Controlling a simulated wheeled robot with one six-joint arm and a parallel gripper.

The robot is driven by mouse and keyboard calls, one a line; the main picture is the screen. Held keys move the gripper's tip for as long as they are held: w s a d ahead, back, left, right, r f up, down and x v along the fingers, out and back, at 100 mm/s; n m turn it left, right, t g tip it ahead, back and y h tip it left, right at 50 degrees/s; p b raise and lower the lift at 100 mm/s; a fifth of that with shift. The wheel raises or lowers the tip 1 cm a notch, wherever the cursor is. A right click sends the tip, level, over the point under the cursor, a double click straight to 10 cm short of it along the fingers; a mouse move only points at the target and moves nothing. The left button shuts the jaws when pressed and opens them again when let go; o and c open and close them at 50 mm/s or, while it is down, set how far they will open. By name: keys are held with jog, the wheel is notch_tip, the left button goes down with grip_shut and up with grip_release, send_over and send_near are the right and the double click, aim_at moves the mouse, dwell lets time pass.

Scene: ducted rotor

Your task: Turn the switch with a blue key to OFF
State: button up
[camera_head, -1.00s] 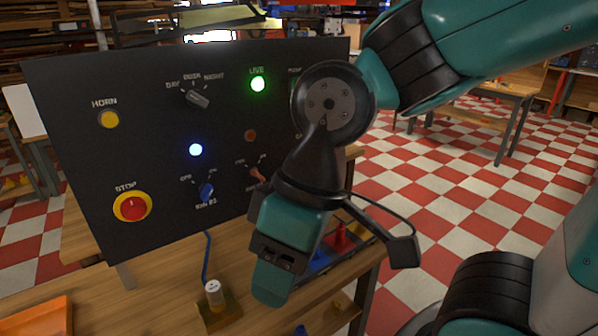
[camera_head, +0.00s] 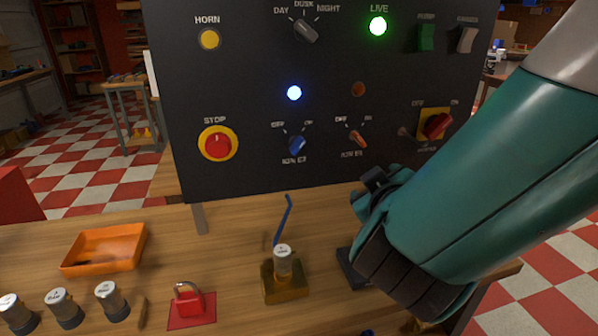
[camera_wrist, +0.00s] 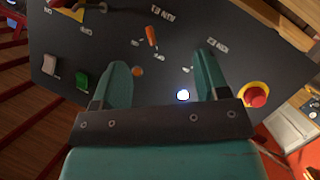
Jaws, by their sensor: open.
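The switch with a blue key (camera_head: 297,146) is on the black panel (camera_head: 250,100) in the head view, between the red stop button and an orange-key switch. Its key tilts up and right, toward the right-hand label that reads as ON; OFF is at the left. The lamp (camera_head: 294,93) above it glows blue-white, and shows in the wrist view (camera_wrist: 183,95). My gripper (camera_wrist: 163,64) is open and empty, facing the panel, its fingers in front of the lamp area. In the wrist view the blue key cannot be made out, perhaps hidden by the right finger.
The orange-key switch (camera_head: 358,139) and a red rotary switch (camera_head: 437,125) are right of the blue key; the stop button (camera_head: 218,144) is left. On the bench below are an orange tray (camera_head: 104,247), a red padlock (camera_head: 189,302) and a brass-based post (camera_head: 284,277).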

jog(key=s+a+n+t+y+b, duration=0.1)
jog(key=s+a+n+t+y, duration=0.15)
jog(key=a+n+y, duration=0.5)
jog(key=m+h+p, duration=0.2)
jog(key=p, duration=0.8)
send_near(299, 147)
jog(key=w, duration=0.2)
jog(key=p+x, duration=0.1)
jog(key=p, duration=0.1)
jog(key=p+x, duration=0.2)
jog(key=p, duration=0.1)
jog(key=shift+a+r+n+t+p, duration=0.1)
jog(key=shift+a+n+t+p, duration=0.15)
jog(key=shift+a+p, duration=0.1)
jog(key=p+x, duration=0.2)
jog(key=x, duration=0.3)
jog(key=shift+f+p, duration=0.3)
jog(key=shift+p, duration=0.1)
jog(key=shift+w+a+f, duration=0.15)
jog(key=shift+w, duration=0.4)
jog(key=c, duration=0.9)
